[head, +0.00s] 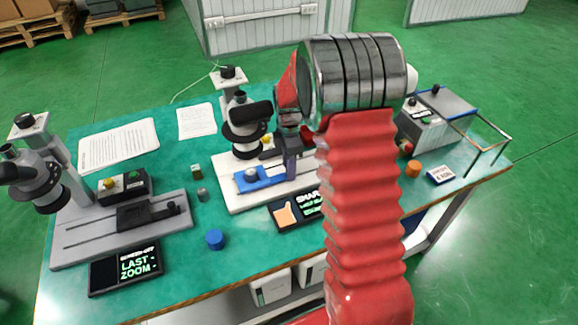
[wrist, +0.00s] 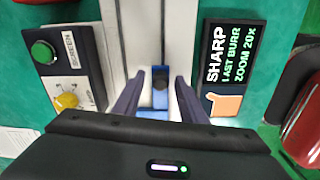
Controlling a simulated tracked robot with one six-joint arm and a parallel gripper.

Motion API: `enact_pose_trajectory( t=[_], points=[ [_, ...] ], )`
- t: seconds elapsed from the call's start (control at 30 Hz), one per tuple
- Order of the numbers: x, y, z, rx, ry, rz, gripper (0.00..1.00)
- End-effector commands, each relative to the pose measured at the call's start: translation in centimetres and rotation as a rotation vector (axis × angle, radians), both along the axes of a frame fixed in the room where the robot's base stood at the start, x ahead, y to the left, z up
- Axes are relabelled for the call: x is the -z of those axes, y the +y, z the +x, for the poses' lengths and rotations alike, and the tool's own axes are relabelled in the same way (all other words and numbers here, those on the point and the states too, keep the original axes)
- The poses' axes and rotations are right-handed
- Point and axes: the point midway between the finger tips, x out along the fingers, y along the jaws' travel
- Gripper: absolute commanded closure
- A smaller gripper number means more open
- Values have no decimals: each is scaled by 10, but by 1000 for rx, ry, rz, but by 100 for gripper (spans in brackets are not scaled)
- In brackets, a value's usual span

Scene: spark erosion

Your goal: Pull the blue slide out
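The blue slide (head: 268,181) lies on the white base of the middle microscope in the head view, with a pale round piece on it. In the wrist view a blue part of the slide (wrist: 153,113) and a dark upright piece show between my fingers. My gripper (head: 291,176) points down over the right end of the slide. In the wrist view my gripper (wrist: 159,80) is open, one finger on each side of the dark piece, with gaps visible. My gripper's body hides the rest of the slide there.
A screen (wrist: 231,66) reading "SHARP, LAST BURR, ZOOM 20x" lies right of the rail. A button box (wrist: 62,65) stands left. The microscope (head: 246,125) rises behind the slide. A second microscope (head: 38,175) stands left; a blue cap (head: 215,239) lies in front.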

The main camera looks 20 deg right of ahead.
Motion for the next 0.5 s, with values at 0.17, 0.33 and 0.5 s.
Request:
enact_pose_trajectory(
  t=[0.17,0.33,0.5],
  points=[
    [0,0,0,0,0,0,62],
    [0,1,0,-1,0,0,74],
    [0,1,0,-1,0,0,86]
  ],
)
